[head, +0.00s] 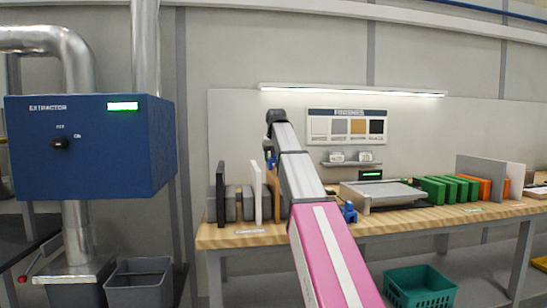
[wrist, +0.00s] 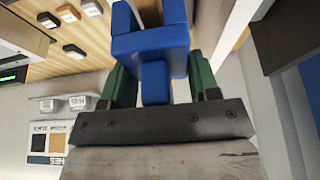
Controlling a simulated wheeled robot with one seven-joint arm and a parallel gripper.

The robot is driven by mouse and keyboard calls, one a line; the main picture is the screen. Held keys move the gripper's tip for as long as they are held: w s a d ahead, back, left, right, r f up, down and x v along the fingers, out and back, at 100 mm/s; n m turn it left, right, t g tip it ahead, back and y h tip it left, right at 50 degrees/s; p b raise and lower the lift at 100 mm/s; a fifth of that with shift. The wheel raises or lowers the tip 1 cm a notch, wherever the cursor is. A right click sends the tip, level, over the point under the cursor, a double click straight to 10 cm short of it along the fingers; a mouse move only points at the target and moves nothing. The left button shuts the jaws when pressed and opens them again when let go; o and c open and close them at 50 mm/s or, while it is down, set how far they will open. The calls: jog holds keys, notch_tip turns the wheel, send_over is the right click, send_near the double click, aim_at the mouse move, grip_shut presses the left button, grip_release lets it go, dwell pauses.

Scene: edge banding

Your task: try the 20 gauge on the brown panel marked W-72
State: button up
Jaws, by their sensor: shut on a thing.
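My gripper (wrist: 157,88) has green fingers shut on a blue gauge (wrist: 150,45), a forked block whose prongs point away from me. No number on it can be read. A brown panel edge (wrist: 150,12) shows between the prongs at the top of the wrist view; I cannot tell whether they touch. In the head view the brown panel (head: 273,190) stands upright on the bench, right of a white panel (head: 258,192) and partly behind my arm. My gripper (head: 270,158) is above it, mostly hidden. No W-72 mark is readable.
A black panel (head: 220,192) stands left of the white one. Another blue object (head: 349,212) sits on the bench (head: 400,219) right of my arm, near a grey machine (head: 385,192). Several green blocks (head: 447,188) are farther right. Small blocks (wrist: 75,50) lie on the wood in the wrist view.

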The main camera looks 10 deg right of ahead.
dwell(0.3)
jog(key=o, duration=1.1)
jog(key=shift+r, duration=3.95)
